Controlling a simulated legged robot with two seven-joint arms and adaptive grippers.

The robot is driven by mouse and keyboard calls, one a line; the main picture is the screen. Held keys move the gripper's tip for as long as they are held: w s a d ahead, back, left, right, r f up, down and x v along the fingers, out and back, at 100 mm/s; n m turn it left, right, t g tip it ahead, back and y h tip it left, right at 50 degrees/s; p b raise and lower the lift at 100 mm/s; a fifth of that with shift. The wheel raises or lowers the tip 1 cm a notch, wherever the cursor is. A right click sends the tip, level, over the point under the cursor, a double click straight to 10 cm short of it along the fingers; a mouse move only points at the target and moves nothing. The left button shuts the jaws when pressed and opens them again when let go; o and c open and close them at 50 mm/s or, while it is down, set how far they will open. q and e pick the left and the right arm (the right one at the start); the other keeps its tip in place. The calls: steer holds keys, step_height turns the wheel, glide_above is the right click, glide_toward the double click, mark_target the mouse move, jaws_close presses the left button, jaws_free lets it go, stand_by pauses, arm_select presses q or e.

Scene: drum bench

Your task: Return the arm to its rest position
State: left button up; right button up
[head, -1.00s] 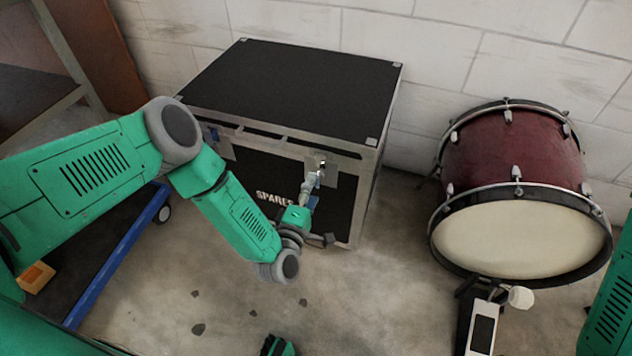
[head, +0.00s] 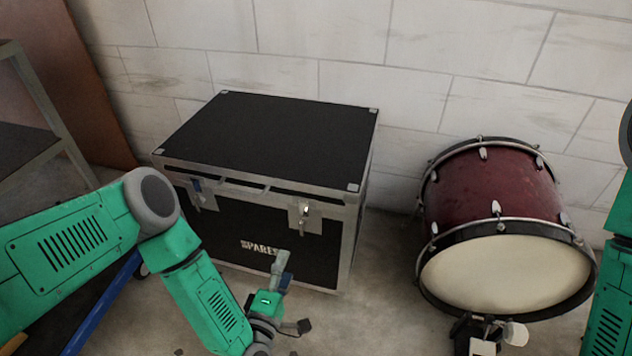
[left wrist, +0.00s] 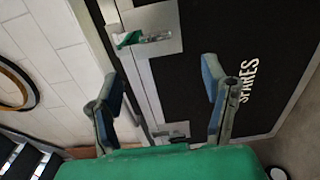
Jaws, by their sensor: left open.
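My left arm (head: 205,300) comes in from the left in the head view, green with grey joints. My left gripper (head: 282,268) is in front of the black spares case, below its right latch, apart from the case and empty. In the left wrist view the two blue-padded fingers (left wrist: 160,98) are spread wide, with the case front and a latch (left wrist: 145,38) beyond them. Part of my right arm (head: 606,290) shows at the right edge of the head view; its gripper is out of view.
The black case (head: 270,140) marked SPARES stands against the white block wall (head: 420,50). A red bass drum (head: 495,190) with a pedal (head: 483,338) stands to its right. A grey shelf (head: 30,150) and blue bar (head: 100,305) are at left. Concrete floor (head: 385,285) is bare between case and drum.

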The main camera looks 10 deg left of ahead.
arm_select(q)
steer(key=s+d+f+m+g+h, duration=0.35)
steer(key=s+m+g, duration=0.35)
steer(key=m, duration=0.3)
steer(key=s+a+r+m+g+y, duration=0.1)
steer(key=s+a+m+g+y, duration=0.1)
steer(key=s+a+m+g, duration=0.45)
steer(key=s+a+r+m+g+y, duration=0.2)
steer(key=s+a+g, duration=0.2)
steer(key=s+a, duration=0.5)
step_height(320, 180, up, 15)
steer(key=s+d+p, duration=0.1)
steer(key=s+p, duration=0.1)
steer(key=p, duration=1.3)
steer(key=shift+d, duration=0.15)
steer(key=shift+s, duration=0.1)
